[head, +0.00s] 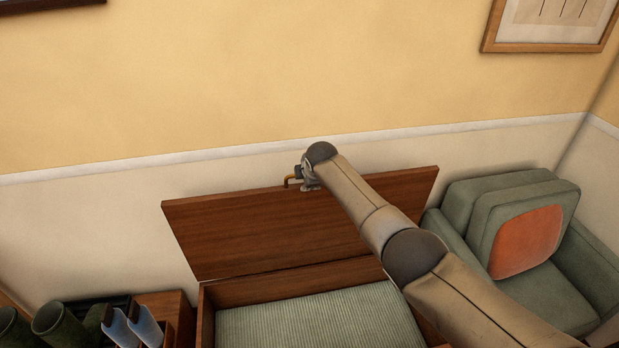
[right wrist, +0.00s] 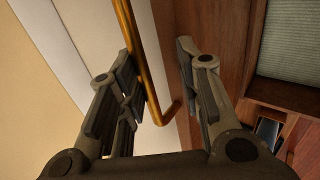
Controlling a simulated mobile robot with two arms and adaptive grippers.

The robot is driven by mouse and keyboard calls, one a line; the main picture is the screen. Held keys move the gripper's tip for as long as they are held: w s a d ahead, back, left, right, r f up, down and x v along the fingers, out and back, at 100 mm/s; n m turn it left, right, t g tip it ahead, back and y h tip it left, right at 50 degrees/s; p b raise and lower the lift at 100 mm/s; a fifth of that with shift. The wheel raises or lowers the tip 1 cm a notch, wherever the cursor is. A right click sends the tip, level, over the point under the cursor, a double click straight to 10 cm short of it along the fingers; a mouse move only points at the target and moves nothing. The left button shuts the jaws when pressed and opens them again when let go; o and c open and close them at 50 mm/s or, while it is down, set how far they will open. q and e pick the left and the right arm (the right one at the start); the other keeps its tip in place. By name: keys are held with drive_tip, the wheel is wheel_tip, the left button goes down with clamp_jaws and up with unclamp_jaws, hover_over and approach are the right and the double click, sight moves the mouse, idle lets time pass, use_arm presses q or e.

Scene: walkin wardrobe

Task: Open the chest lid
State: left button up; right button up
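The chest (head: 207,318) has its dark wooden lid (head: 250,235) raised steeply, near the wall behind it. The inside of the chest shows a pale ribbed lining. A brass handle (head: 288,181) is at the lid's top edge. My right gripper (head: 302,177) is at that edge beside the handle, partly hidden by its own wrist. In the right wrist view, its fingers (right wrist: 158,58) are apart, with the brass handle (right wrist: 148,75) between them, close to the left finger. The lid (right wrist: 215,35) lies behind the right finger. My left gripper is not in view.
A green armchair (head: 480,215) with an orange cushion (head: 527,242) stands right of the chest. Dark green boots (head: 60,322) and light blue items (head: 145,325) are at the lower left. Framed pictures hang on the wall (head: 250,80).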

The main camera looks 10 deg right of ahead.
drive_tip(key=v, duration=1.2)
idle(0.4)
drive_tip(key=s+d+f+m+g, duration=0.1)
drive_tip(key=s+d+f+m, duration=0.2)
drive_tip(key=f, duration=1)
drive_tip(key=s+f+m+g, duration=0.15)
drive_tip(key=s+f, duration=0.25)
drive_tip(key=f, duration=0.9)
drive_tip(key=s+d+f+m, duration=0.3)
drive_tip(key=s+f+m, duration=0.1)
drive_tip(key=s+f, duration=0.95)
drive_tip(key=s+d+f+m+g, duration=0.3)
drive_tip(key=s+f+m, duration=0.1)
drive_tip(key=s+f, duration=1.3)
drive_tip(key=s+f+m, duration=0.1)
drive_tip(key=s+f, duration=0.1)
drive_tip(key=s, duration=1.1)
drive_tip(key=s+d+f+m+g, duration=0.1)
drive_tip(key=s+f+m, duration=0.1)
drive_tip(key=s, duration=1.2)
drive_tip(key=shift+s+d, duration=0.2)
drive_tip(key=shift+d, duration=0.1)
